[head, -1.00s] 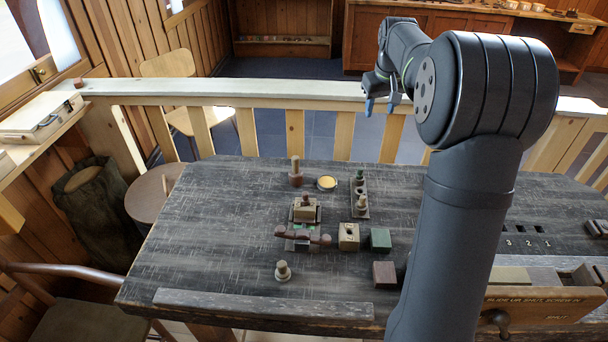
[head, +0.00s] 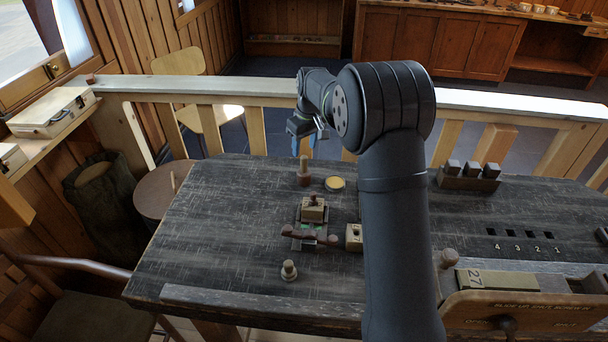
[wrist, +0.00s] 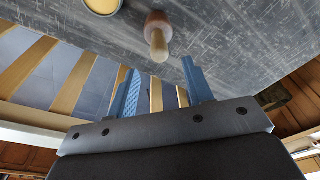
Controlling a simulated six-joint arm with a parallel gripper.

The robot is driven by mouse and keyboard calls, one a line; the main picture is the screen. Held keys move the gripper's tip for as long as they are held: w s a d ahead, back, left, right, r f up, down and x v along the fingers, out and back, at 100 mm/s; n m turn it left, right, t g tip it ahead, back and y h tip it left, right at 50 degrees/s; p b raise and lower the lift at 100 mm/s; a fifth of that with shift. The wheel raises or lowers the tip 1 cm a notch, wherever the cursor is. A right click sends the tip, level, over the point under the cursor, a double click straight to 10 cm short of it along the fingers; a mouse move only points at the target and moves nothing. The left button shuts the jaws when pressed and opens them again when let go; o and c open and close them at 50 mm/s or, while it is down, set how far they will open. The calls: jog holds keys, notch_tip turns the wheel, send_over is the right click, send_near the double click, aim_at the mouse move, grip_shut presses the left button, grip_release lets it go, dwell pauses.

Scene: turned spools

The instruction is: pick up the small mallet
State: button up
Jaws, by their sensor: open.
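The small mallet (head: 304,172) stands upright near the table's back edge, its reddish-brown head down and its pale handle up. In the wrist view the mallet (wrist: 157,38) is ahead of the fingers, its handle end pointing toward the gap between them. My gripper (head: 304,147) has blue fingers and is just above and behind the handle in the head view. In the wrist view my gripper (wrist: 158,70) is open and empty, with the mallet apart from both fingers.
A round yellow-topped tin (head: 335,184) lies just right of the mallet. A brown-handled fixture (head: 311,234) and a small turned piece (head: 289,271) stand nearer the front. A wooden rail (head: 230,87) runs behind the table. My arm hides the table's middle.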

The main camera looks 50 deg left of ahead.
aim_at(305, 157)
notch_tip(305, 157, down, 2)
jog(key=shift+a, duration=0.15)
jog(key=shift+f, duration=2.75)
grip_shut()
